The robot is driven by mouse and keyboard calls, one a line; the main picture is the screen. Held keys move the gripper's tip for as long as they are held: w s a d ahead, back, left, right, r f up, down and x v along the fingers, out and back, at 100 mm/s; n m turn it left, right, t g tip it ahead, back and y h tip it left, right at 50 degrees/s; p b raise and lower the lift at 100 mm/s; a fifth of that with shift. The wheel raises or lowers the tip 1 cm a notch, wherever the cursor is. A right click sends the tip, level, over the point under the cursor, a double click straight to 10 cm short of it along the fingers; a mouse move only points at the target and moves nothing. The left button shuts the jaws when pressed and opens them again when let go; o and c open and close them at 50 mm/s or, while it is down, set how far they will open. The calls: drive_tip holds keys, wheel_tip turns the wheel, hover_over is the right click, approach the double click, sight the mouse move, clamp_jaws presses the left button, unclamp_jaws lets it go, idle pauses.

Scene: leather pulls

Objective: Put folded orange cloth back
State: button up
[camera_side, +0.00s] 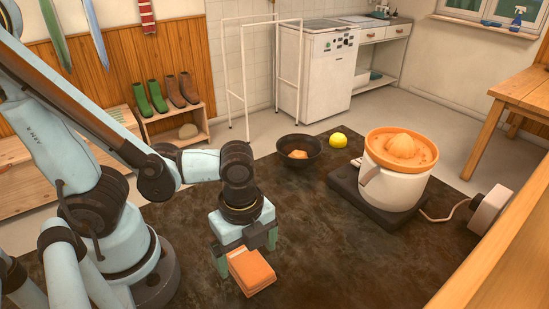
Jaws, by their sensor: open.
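The folded orange cloth (252,274) is a small, thick block at the lower middle of the dark brown work surface. My gripper (247,256) points down at the far edge of the cloth. Its two green fingers are open, one at the left of the cloth and one at its right. The gripper body hides part of the cloth's far side. I cannot tell whether the fingers touch it.
A dark bowl (299,151) with an orange-brown item stands behind the gripper, near a yellow lemon (338,139). An orange and white citrus juicer (395,175) sits on a dark base at the right. The surface between juicer and cloth is clear.

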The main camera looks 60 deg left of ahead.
sight(247, 259)
drive_tip(key=shift+r, duration=5)
drive_tip(key=w+a+r+n+t, duration=0.1)
drive_tip(key=w+a+n+t, duration=0.6)
drive_tip(key=n, duration=1.1)
drive_tip(key=w+a, duration=0.2)
drive_tip(key=w, duration=0.1)
drive_tip(key=shift+w+a, duration=0.15)
drive_tip(key=shift+w, duration=0.1)
